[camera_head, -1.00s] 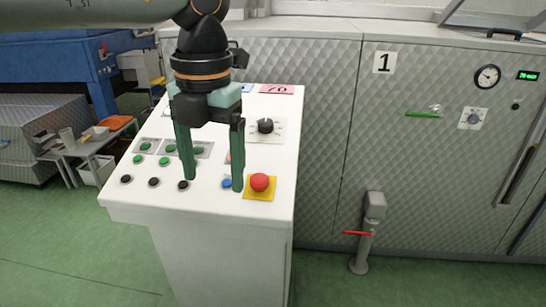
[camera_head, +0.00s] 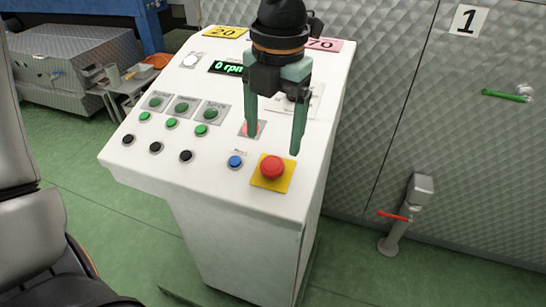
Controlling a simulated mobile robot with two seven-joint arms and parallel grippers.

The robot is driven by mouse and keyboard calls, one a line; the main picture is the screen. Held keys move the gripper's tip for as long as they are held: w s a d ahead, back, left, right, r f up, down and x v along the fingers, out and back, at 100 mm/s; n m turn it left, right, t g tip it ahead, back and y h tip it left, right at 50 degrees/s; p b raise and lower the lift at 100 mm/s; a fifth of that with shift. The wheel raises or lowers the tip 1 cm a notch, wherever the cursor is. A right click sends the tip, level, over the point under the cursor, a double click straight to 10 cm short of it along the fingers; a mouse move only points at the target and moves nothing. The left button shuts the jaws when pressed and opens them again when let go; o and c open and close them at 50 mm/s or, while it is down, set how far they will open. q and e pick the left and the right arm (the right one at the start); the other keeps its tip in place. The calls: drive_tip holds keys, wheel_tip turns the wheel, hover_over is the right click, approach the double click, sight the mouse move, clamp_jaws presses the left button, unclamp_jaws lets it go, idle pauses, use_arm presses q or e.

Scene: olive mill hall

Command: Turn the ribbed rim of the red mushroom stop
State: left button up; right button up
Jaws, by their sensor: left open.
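The red mushroom stop (camera_head: 272,167) sits on a yellow square plate (camera_head: 286,183) at the right front corner of the white control console (camera_head: 240,219). The ribs of its rim are too small to make out. My left gripper (camera_head: 274,143) is open, with its two green fingers pointing down. It is empty; the fingertips show just behind and above the stop in the picture, apart from it. The left finger partly covers a red indicator on the console. My right gripper is not in view.
A blue button (camera_head: 235,162) lies just left of the stop. Black buttons (camera_head: 186,156) and green buttons (camera_head: 172,123) are farther left. A display (camera_head: 228,67) reads 0 rpm. A red-handled valve post (camera_head: 396,216) stands right of the console, with green floor between.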

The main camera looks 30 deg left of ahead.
sight(272, 164)
use_arm(q)
wheel_tip(272, 164, down, 6)
drive_tip(key=shift+a+f, duration=0.15)
drive_tip(key=shift+f, duration=0.05)
clamp_jaws()
idle(0.8)
